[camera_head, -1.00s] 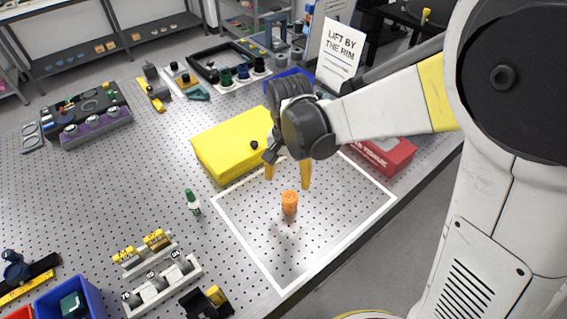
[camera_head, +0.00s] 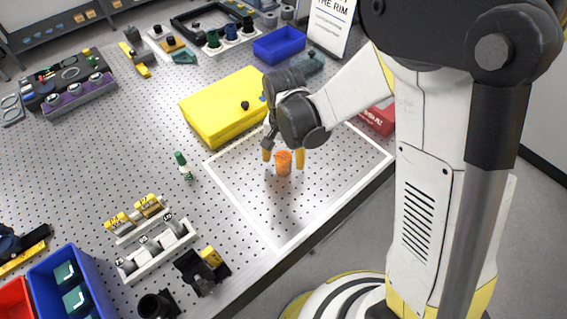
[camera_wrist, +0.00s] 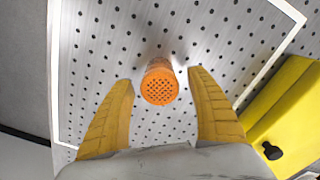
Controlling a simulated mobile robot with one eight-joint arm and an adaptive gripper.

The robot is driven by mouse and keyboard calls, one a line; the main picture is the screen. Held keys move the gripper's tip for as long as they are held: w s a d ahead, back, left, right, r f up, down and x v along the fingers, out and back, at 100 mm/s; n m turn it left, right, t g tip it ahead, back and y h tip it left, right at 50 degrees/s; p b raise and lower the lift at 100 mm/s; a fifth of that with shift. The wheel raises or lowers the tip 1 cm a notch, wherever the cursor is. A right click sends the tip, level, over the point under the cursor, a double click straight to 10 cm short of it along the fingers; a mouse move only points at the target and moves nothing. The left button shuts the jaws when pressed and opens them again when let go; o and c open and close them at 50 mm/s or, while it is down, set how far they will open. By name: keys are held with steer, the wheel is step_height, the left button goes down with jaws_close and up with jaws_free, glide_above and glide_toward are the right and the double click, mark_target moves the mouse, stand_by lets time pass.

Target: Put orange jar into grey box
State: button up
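The orange jar (camera_head: 283,168) stands upright on the perforated table inside a white outlined area. Its holed orange top (camera_wrist: 159,87) faces the camera in the wrist view. My gripper (camera_head: 284,158) is open, with one yellow finger on each side of the jar. In the wrist view the jar lies between the spread fingertips of my gripper (camera_wrist: 162,84), with gaps on both sides. I cannot pick out a grey box for certain; a dull grey-green box-like thing (camera_head: 309,62) is partly hidden behind my arm.
A yellow box (camera_head: 222,112) with a black knob stands close behind my gripper. A small green bottle (camera_head: 184,166) is to the left. A blue bin (camera_head: 279,45) and a sign (camera_head: 333,22) are at the back. A red box (camera_head: 379,118) is at the right. The outlined area is otherwise clear.

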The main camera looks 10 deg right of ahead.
steer(key=shift+r, duration=0.1)
steer(key=c, duration=1.3)
